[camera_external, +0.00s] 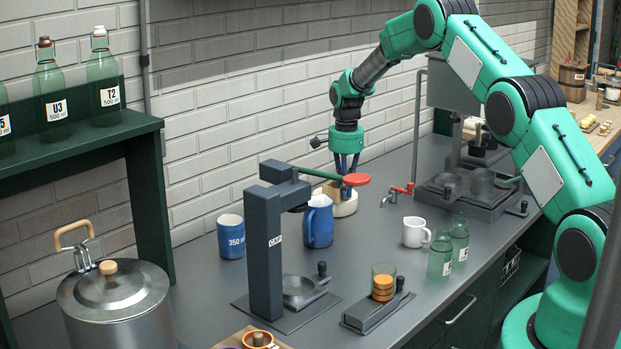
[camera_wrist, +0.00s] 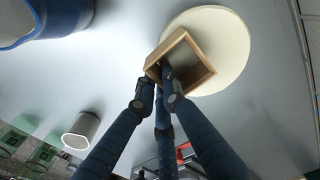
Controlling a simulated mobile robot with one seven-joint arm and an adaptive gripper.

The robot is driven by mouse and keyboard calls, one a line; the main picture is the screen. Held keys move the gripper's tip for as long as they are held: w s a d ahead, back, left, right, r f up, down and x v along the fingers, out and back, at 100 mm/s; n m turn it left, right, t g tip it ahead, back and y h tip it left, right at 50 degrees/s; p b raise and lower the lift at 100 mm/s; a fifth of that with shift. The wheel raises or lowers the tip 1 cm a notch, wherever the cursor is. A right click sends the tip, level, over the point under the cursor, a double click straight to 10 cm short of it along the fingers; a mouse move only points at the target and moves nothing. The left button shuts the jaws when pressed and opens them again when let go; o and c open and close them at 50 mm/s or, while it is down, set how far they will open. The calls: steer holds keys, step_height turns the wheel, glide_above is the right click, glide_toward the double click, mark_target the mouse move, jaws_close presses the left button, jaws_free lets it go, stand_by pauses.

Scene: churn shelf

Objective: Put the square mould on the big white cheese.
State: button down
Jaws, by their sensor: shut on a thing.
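The square mould is a small open wooden frame (camera_wrist: 201,66), gripped by my gripper (camera_wrist: 162,92) with its fingers at one wall. The mould also shows in the external view (camera_external: 331,187), partly behind the red lever pad. The big white cheese is a round cream disc (camera_wrist: 233,38); it also shows in the external view (camera_external: 347,208), on the counter near the wall. In the wrist view the mould overlaps the near left part of the cheese. I cannot tell whether it touches the cheese. My gripper (camera_external: 346,172) points down over the cheese in the external view.
A blue jug (camera_external: 318,226) stands close left of the cheese. A dark press (camera_external: 264,250) with a green lever and red pad (camera_external: 356,180) reaches in front of it. A red tap (camera_external: 402,189) and white mug (camera_external: 414,232) are to the right.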

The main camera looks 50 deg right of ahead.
steer(key=shift+f, duration=0.1)
steer(key=c, duration=1.9)
jaws_free()
steer(key=shift+o, duration=0.2)
step_height(320, 180, up, 12)
steer(key=shift+r, duration=0.2)
